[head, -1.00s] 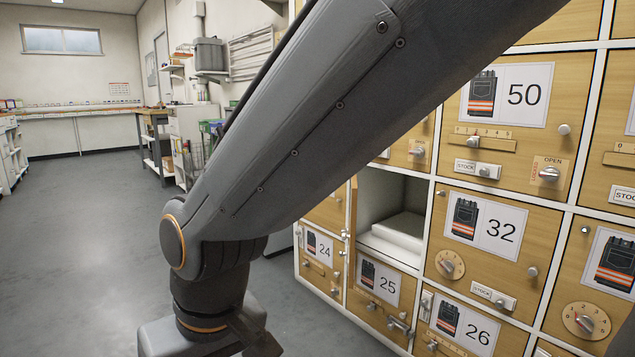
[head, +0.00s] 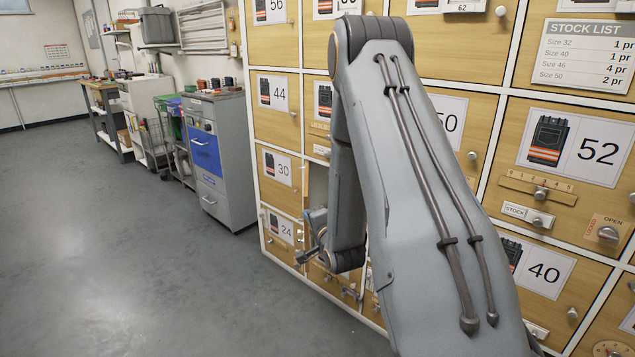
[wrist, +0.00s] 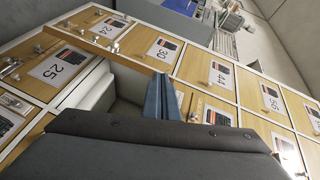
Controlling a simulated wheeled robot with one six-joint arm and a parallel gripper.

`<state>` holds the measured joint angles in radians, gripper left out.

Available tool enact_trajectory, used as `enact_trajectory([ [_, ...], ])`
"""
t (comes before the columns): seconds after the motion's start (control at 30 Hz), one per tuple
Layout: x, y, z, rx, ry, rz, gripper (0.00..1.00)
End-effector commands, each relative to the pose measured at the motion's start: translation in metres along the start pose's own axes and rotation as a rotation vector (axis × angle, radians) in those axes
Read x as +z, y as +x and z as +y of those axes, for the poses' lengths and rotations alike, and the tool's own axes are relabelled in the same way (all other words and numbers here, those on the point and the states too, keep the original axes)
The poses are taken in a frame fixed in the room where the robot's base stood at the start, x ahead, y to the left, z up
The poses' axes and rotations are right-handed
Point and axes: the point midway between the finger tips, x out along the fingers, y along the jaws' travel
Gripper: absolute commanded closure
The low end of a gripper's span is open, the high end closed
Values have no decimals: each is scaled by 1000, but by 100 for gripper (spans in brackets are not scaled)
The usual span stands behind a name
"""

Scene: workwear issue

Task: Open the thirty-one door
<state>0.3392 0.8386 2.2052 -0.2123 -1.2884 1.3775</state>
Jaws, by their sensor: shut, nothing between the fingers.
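An open compartment sits between door 30 (head: 277,165) and door 32, above door 25 (wrist: 64,66). By its place among the numbers it is thirty-one, though I see no number plate for it. In the wrist view its pale inside (wrist: 127,84) shows, with a white folded item (wrist: 92,92) in it. A thin wooden strip (wrist: 142,67) on the side towards door 30 looks like its door swung out, seen nearly edge-on. My gripper (wrist: 163,84), with blue-grey fingers, is shut and empty in front of this opening. In the head view my arm hides most of the compartment.
Closed numbered doors surround the opening, among them 24 (head: 281,229), 44 (head: 276,104) and 52 (head: 572,150), with small knobs and latches sticking out. A grey cabinet with a blue drawer (head: 205,152) stands to the left. The floor (head: 130,260) at left is clear.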

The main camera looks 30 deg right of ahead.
Motion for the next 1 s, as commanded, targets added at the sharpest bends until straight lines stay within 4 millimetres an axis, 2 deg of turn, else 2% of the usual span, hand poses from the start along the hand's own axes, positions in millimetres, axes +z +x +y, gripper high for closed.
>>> enact_trajectory([
  [0.03, -24, -10, 0, -32, 54, 32, 100],
  [0.13, -53, -22, 3, -103, 142, 72, 100],
  [0.2, -66, -29, 4, -138, 182, 89, 100],
  [0.37, -78, -32, 5, -177, 222, 105, 100],
  [0.57, -80, -7, 0, -180, 223, 103, 100],
  [0.93, -89, 64, -11, -179, 221, 103, 100],
  [1.0, -78, 68, -14, -177, 222, 100, 100],
])
